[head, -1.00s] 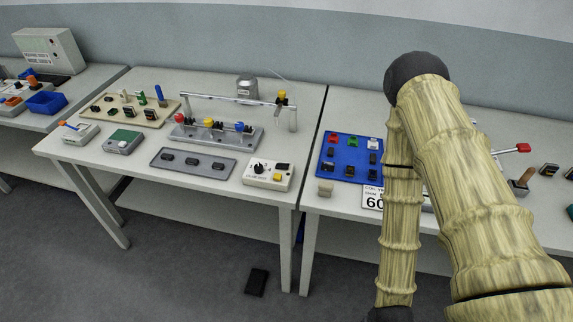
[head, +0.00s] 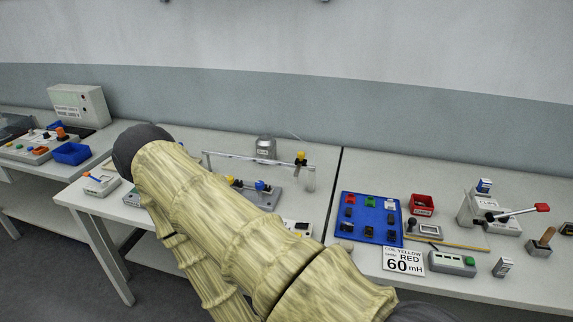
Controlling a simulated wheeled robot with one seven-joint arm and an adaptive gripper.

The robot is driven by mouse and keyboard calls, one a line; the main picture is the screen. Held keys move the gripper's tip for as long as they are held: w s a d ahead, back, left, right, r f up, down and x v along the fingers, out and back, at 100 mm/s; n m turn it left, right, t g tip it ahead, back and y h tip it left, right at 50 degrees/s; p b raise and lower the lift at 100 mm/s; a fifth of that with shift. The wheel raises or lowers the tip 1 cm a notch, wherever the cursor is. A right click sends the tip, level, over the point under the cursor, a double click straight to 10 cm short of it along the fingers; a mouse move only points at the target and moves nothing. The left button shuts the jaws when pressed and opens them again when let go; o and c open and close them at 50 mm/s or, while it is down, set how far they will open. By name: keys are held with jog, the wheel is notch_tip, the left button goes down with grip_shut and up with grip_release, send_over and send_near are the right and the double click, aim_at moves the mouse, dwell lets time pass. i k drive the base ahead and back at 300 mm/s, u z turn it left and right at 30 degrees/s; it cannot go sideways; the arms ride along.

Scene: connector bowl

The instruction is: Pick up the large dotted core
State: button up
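I cannot pick out a large dotted core for sure; the parts are too small to show dots. Several small dark blocks lie on the blue board (head: 345,236) on the right table, with a green piece (head: 370,201), a red piece (head: 351,198) and a white piece. My gripper is not in view.
A red bin (head: 422,204), a red-handled lever device (head: 495,219), a grey-green box (head: 452,263) and a small labelled block (head: 503,267) stand on the right table. A frame with coloured balls (head: 255,193) is partly hidden. A blue bin (head: 71,153) is at left.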

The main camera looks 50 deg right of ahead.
aim_at(346, 226)
jog(key=u, duration=0.25)
jog(key=k, duration=1.15)
jog(key=z, duration=1.35)
jog(key=i, duration=0.35)
jog(key=u, duration=0.05)
